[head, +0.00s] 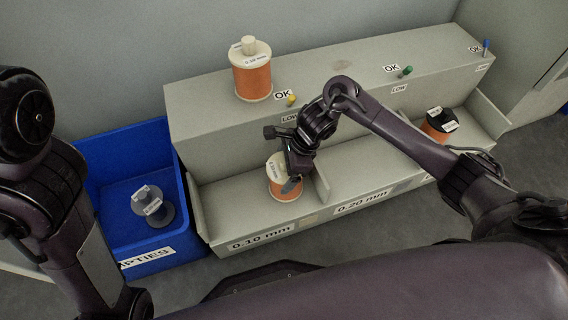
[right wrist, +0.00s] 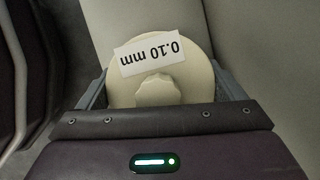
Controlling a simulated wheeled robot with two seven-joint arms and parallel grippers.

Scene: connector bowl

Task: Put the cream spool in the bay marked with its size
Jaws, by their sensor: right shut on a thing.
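A cream spool wound with orange (head: 283,188) stands upright inside the bay marked 0.10 mm (head: 262,238), left of a low divider. Its top flange in the right wrist view (right wrist: 190,78) carries a label reading 0.10 mm. My right gripper (head: 287,176) is shut on this spool from above, with fingers on both sides of it in the right wrist view. I cannot tell whether the spool's base touches the bay floor. A second cream spool with orange winding (head: 252,78) stands upright on the rack's top. My left arm shows at the left, but its gripper is out of view.
The bay marked 0.20 mm (head: 360,202) looks empty. A black-topped spool (head: 437,125) stands in the right bay. A blue EMPTIES bin (head: 113,153) holds grey spools. Yellow (head: 291,99), green (head: 407,71) and blue (head: 486,44) pegs line the rack by OK and LOW labels.

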